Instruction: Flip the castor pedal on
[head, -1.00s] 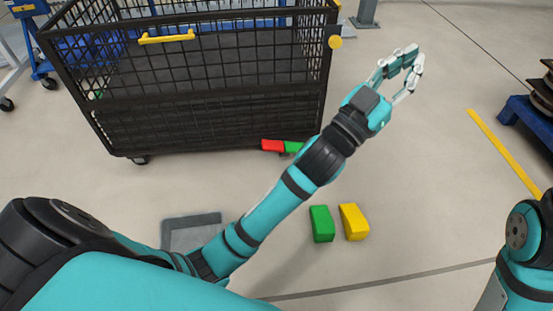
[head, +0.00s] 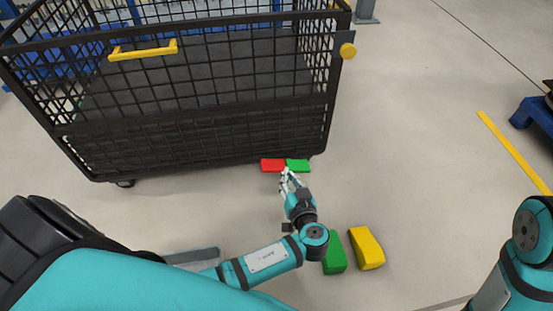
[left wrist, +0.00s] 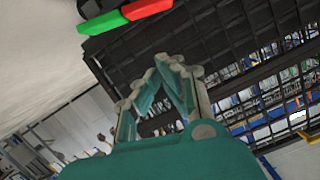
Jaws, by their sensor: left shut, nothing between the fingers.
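The castor pedal shows at the bottom right of the black mesh cart (head: 200,149), with a red half (head: 272,165) on the left and a green half (head: 298,165) on the right. My left gripper (head: 287,174) is shut and empty, with its fingertips just in front of the pedal near where the two colours meet. I cannot tell whether they touch. In the left wrist view the red half (left wrist: 147,8) and green half (left wrist: 100,24) lie at the top, beyond the shut left gripper (left wrist: 168,62). My right gripper is out of view.
A green block (head: 333,254) and a yellow block (head: 367,247) are on the floor beside my left forearm. Open floor lies right of the cart, with a yellow line (head: 512,150) and a blue stand (head: 536,118).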

